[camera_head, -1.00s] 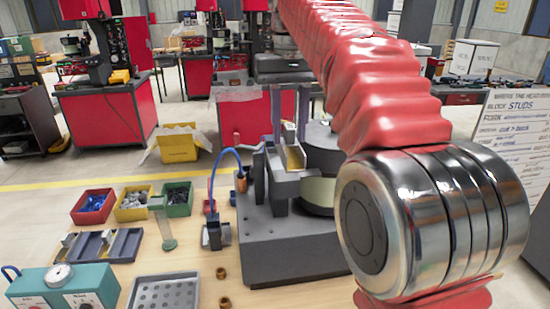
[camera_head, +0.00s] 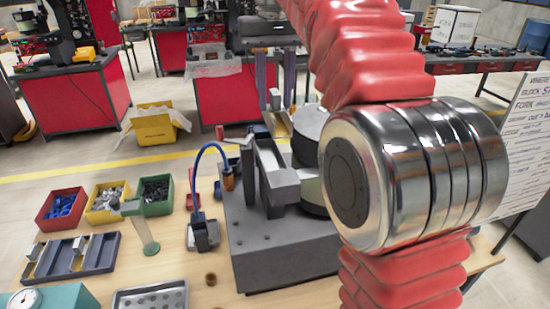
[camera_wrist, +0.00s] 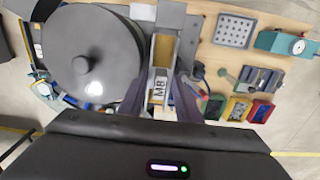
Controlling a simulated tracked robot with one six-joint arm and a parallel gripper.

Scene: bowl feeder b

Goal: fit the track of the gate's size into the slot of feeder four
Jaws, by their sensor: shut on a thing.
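My gripper (camera_head: 275,100) hangs over the feeder, its two upright fingers seen from behind the channel. In the wrist view my gripper (camera_wrist: 163,82) is shut on a track (camera_wrist: 161,52) with a yellowish inner face and a label reading M8. The track also shows in the head view (camera_head: 280,121), tilted, just behind the grey channel of the feeder (camera_head: 279,187). The round bowl (camera_wrist: 88,50) lies left of the track in the wrist view. I cannot tell whether the track touches the feeder; the slot is not clearly visible.
A dark tray (camera_head: 97,262) with light pieces lies left on the table. Red (camera_head: 61,207), yellow and green (camera_head: 156,193) bins stand behind it. A blue hose arches beside the feeder base (camera_head: 265,242). A perforated tray (camera_head: 150,299) and a teal box (camera_head: 55,297) are in front.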

